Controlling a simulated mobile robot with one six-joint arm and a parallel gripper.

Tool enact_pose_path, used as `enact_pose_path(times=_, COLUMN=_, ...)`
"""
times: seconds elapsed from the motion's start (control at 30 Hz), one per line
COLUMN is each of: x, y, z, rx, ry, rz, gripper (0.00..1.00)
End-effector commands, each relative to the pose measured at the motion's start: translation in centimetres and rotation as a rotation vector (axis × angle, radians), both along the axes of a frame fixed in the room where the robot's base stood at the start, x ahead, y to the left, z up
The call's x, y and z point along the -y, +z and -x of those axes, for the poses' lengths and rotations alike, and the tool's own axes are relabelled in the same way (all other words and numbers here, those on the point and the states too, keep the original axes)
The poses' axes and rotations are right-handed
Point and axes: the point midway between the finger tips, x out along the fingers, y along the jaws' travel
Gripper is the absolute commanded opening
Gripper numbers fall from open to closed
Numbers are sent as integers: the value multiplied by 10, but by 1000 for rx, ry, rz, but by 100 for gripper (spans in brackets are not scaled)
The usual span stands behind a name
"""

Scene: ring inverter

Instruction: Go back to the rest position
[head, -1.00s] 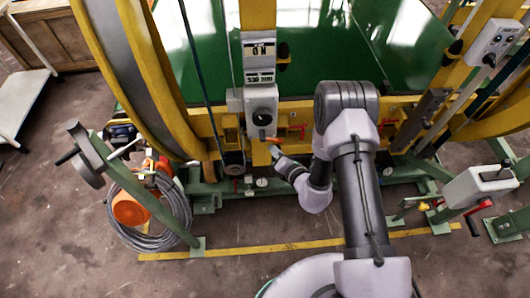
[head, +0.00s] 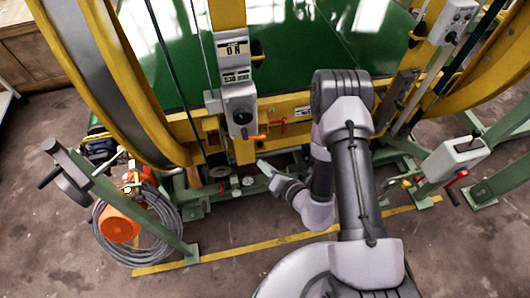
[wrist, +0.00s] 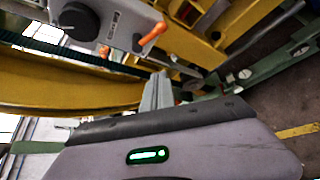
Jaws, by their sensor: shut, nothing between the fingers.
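My gripper (head: 264,168) is at the end of my folded arm, low in front of the ring machine. Its fingers are shut and hold nothing. It is below the grey control box (head: 239,108) and its orange lever (head: 254,137), apart from both. In the wrist view my gripper's narrow grey fingers (wrist: 158,92) point up the picture. The orange lever (wrist: 153,36) and the box's black knob (wrist: 76,19) show beyond them.
The yellow ring (head: 120,90) and green panel stand behind the box. An orange drum (head: 119,224) with coiled cable is on the floor at left. A grey box with a red-handled crank (head: 455,157) stands at right. A yellow floor strip (head: 250,243) crosses in front.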

Motion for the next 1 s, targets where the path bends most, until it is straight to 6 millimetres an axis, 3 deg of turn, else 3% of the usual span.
enact_pose_path(times=0.13, x=-2, y=2, z=-1, rx=5, ry=7, rz=-2, gripper=0)
enact_pose_path(times=0.23, x=-21, y=35, z=-9, rx=76, ry=110, rz=-17, gripper=0)
enact_pose_path(times=0.27, x=-32, y=55, z=-11, rx=120, ry=174, rz=-22, gripper=0)
enact_pose_path(times=0.3, x=-49, y=87, z=-10, rx=195, ry=285, rz=-21, gripper=0)
enact_pose_path(times=0.37, x=-75, y=143, z=5, rx=337, ry=499, rz=8, gripper=0)
enact_pose_path(times=0.4, x=-88, y=176, z=25, rx=443, ry=657, rz=53, gripper=0)
enact_pose_path(times=0.5, x=-96, y=230, z=89, rx=697, ry=1030, rz=248, gripper=0)
enact_pose_path(times=0.57, x=-85, y=243, z=126, rx=842, ry=1239, rz=421, gripper=0)
enact_pose_path(times=0.6, x=-72, y=246, z=147, rx=932, ry=1369, rz=559, gripper=0)
enact_pose_path(times=0.7, x=-23, y=243, z=180, rx=1114, ry=1649, rz=979, gripper=0)
enact_pose_path(times=0.8, x=32, y=246, z=186, rx=1206, ry=1839, rz=1424, gripper=0)
enact_pose_path(times=0.9, x=74, y=260, z=182, rx=1215, ry=1940, rz=1786, gripper=0)
enact_pose_path(times=1.0, x=97, y=273, z=179, rx=1196, ry=1982, rz=1998, gripper=0)
